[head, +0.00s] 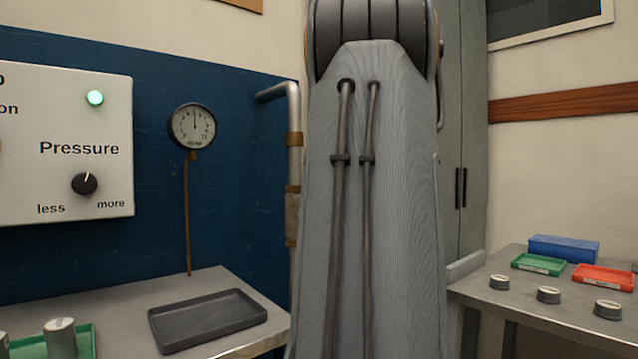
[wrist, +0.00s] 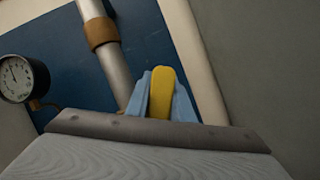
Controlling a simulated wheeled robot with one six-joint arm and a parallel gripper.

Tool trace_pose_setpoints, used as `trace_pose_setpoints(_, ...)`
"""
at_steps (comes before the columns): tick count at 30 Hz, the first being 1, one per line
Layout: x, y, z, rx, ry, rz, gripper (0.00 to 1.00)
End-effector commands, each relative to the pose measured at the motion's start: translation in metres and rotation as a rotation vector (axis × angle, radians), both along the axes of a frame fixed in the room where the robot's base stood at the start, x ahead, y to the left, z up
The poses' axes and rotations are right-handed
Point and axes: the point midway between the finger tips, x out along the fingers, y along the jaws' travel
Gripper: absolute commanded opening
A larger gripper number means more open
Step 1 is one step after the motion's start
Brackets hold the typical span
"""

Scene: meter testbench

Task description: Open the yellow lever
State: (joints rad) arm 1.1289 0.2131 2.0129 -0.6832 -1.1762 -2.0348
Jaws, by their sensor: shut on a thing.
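The yellow lever (wrist: 163,92) shows in the wrist view, in front of the blue panel and beside the metal pipe. My gripper (wrist: 161,96) has its light-blue fingers on both sides of the lever and is shut on it. The lever's lower part and its joint with the pipe are hidden by my gripper. In the head view my arm covers the middle of the picture, and it hides both the lever and the gripper.
A metal pipe (head: 294,135) with brown clamps runs down the blue panel (head: 240,150). A pressure gauge (head: 193,126) hangs left of it. A dark tray (head: 208,319) lies on the left bench. Small meters (head: 549,295) and trays (head: 603,277) stand on the right table.

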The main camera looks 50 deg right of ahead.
Motion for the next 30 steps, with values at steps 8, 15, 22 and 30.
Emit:
trace_pose_setpoints(8, 0.0, 0.0, 0.0, 0.0, 0.001, 0.0, 0.38)
trace_pose_setpoints(15, 0.001, 0.001, 0.0, 0.0, -0.001, 0.003, 0.4)
trace_pose_setpoints(22, 0.001, 0.001, 0.001, 0.01, -0.003, 0.005, 0.4)
trace_pose_setpoints(30, -0.003, -0.009, -0.003, 0.101, -0.025, 0.002, 0.4)
